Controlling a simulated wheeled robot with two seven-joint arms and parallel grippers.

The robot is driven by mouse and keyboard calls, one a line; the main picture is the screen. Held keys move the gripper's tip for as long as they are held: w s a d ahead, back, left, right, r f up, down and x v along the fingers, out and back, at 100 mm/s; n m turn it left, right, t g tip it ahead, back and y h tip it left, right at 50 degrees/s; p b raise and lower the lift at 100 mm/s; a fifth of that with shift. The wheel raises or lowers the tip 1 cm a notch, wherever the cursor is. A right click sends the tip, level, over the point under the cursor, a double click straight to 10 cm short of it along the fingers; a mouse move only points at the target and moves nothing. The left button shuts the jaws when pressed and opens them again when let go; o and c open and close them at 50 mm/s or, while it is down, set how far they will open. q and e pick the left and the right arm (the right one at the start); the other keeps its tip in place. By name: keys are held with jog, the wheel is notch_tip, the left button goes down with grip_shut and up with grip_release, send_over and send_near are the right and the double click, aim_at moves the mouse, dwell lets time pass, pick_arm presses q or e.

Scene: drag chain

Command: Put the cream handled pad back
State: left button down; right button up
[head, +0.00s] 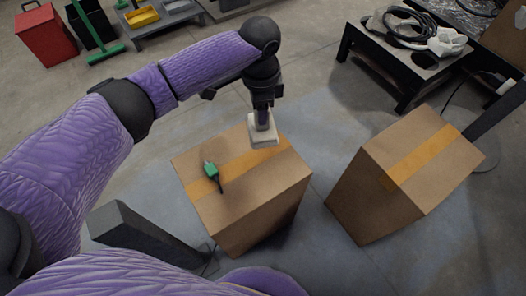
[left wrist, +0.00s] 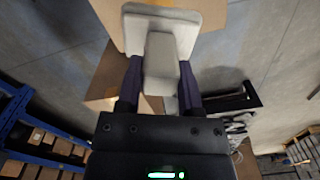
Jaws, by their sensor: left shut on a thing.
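The cream handled pad (head: 262,130) is a pale flat pad with a block-shaped handle, seen above the back right part of a cardboard box (head: 275,184). My left gripper (head: 263,106) is above the pad and shut on its handle. In the left wrist view the pad (left wrist: 195,18) and its handle (left wrist: 161,60) sit between the two dark fingers of the left gripper (left wrist: 160,85). I cannot tell whether the pad touches the box top. My right gripper is not in view.
A green tool (head: 212,175) lies on the same box, left of the pad. A second taped box (head: 385,190) stands to the right. A dark table (head: 375,62) with cables stands at the back right. A red bin (head: 45,35) is at the back left.

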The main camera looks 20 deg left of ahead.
aim_at(261, 134)
pick_arm(q)
notch_tip(261, 134, down, 10)
jog(key=b, duration=0.6)
jog(key=shift+r, duration=0.25)
jog(key=shift+c, duration=1.2)
grip_release()
jog(key=shift+f, duration=0.1)
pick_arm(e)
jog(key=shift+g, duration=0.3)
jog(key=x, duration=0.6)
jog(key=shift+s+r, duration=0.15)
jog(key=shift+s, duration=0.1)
pick_arm(q)
notch_tip(261, 134, up, 12)
jog(key=p, duration=0.8)
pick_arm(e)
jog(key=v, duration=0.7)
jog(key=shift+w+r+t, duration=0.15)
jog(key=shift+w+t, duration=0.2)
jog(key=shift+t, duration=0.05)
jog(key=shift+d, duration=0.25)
